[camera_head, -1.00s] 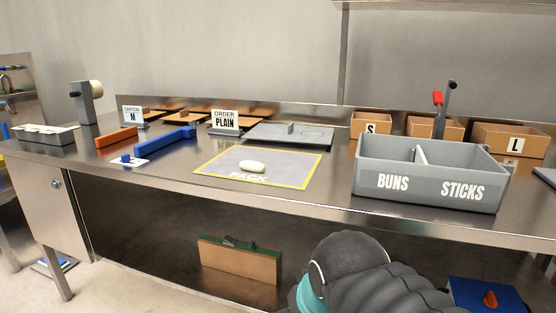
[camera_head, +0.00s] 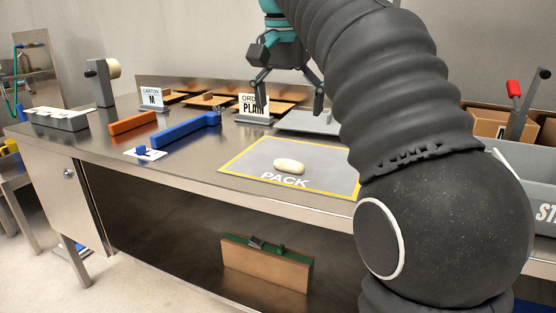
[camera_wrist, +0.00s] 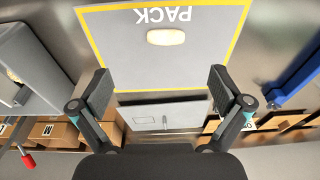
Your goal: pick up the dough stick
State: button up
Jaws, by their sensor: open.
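The dough stick (camera_head: 289,166) is a short, pale, rounded oblong piece. It lies alone on the grey PACK mat (camera_head: 240,152) with the yellow border. It also shows in the wrist view (camera_wrist: 166,37), crosswise near the top of the picture. My gripper (camera_head: 290,100) is open and empty, pointing down above the bench, higher than the dough stick. In the wrist view the fingertips (camera_wrist: 160,84) are wide apart, and the dough stick lies beyond them, between their lines. Nothing hides the dough stick.
A grey scored plate (camera_wrist: 163,116) lies behind the mat. The ORDER PLAIN sign (camera_head: 252,104) and blue bar (camera_head: 187,130) stand left of it. The BUNS/STICKS bin (camera_head: 545,212) is at right, partly hidden by my arm. Cardboard boxes (camera_head: 489,123) stand behind the bin. The mat around the dough is clear.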

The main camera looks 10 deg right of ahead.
aim_at(289, 160)
jog(key=shift+m, duration=0.3)
jog(key=w+f+b, duration=0.1)
jog(key=f, duration=0.3)
jog(key=w+f+b, duration=0.1)
jog(key=f+b, duration=0.1)
jog(key=f, duration=0.2)
jog(key=w+d+f+b, duration=0.1)
jog(key=f+b, duration=0.1)
jog(key=f, duration=0.2)
jog(key=shift+w+d+f, duration=0.1)
jog(key=shift+w+f, duration=0.25)
jog(key=c, duration=1.2)
